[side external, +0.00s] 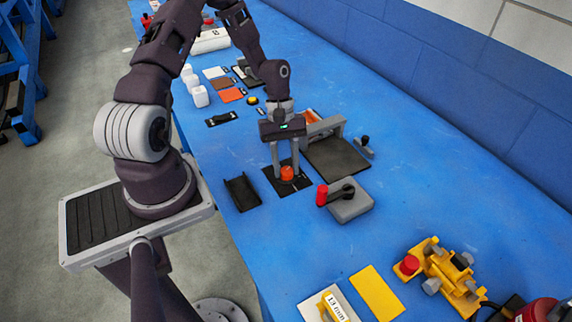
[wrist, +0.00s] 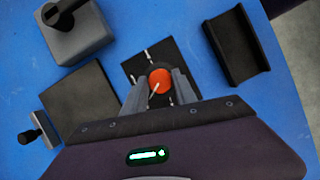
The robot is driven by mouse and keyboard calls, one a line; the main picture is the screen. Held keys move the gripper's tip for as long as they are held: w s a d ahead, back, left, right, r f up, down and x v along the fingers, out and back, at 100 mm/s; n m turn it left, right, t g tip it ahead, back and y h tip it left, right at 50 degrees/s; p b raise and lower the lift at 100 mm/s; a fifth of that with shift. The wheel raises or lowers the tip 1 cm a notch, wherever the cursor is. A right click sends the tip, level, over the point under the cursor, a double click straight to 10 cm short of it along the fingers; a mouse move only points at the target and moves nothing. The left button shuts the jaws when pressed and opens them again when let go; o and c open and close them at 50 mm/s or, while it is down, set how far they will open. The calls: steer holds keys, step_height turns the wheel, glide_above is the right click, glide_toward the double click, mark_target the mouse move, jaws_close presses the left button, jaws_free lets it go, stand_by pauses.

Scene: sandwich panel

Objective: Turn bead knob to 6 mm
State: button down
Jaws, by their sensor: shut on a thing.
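The bead knob (side external: 287,173) is a round orange knob on a black plate (side external: 270,180) lying on the blue table. In the wrist view the knob (wrist: 159,80) shows a pale pointer line running toward its lower left, and the plate (wrist: 133,69) has white marks around the knob. No numbers can be read on the plate. My gripper (side external: 286,174) points down over the plate, with one finger on each side of the knob. In the wrist view my gripper (wrist: 158,88) is shut on the knob. The finger tips partly cover the plate.
A black channel-shaped tray (side external: 242,193) lies left of the plate. A grey block with a red-ended lever (side external: 350,203) stands to the right. A dark flat plate (side external: 337,157) with a grey frame is behind. A yellow device (side external: 445,270) sits front right.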

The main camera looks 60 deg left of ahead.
steer(key=shift+m, duration=0.3)
steer(key=m+g, duration=0.1)
steer(key=m, duration=0.1)
steer(key=m+y, duration=0.1)
steer(key=m, duration=0.1)
steer(key=shift+w+d+m+g, duration=0.1)
steer(key=shift+w+m+g, duration=0.05)
steer(key=shift+m+g, duration=0.25)
steer(key=m+y, duration=0.1)
steer(key=m, duration=0.2)
steer(key=m+g+y, duration=0.1)
steer(key=m, duration=0.2)
steer(key=shift+w+d, duration=0.1)
steer(key=m+y, duration=0.1)
steer(key=m, duration=0.2)
steer(key=m+y, duration=0.1)
steer(key=m, duration=0.2)
steer(key=shift+d+m+y, duration=0.2)
steer(key=shift+m+y, duration=0.1)
steer(key=shift+m, duration=0.1)
steer(key=m+y, duration=0.1)
steer(key=m, duration=0.4)
steer(key=shift+d+m+t+y, duration=0.15)
steer(key=shift+m+t+y, duration=0.15)
steer(key=shift+t+y, duration=0.1)
steer(key=c, duration=1)
jaws_free()
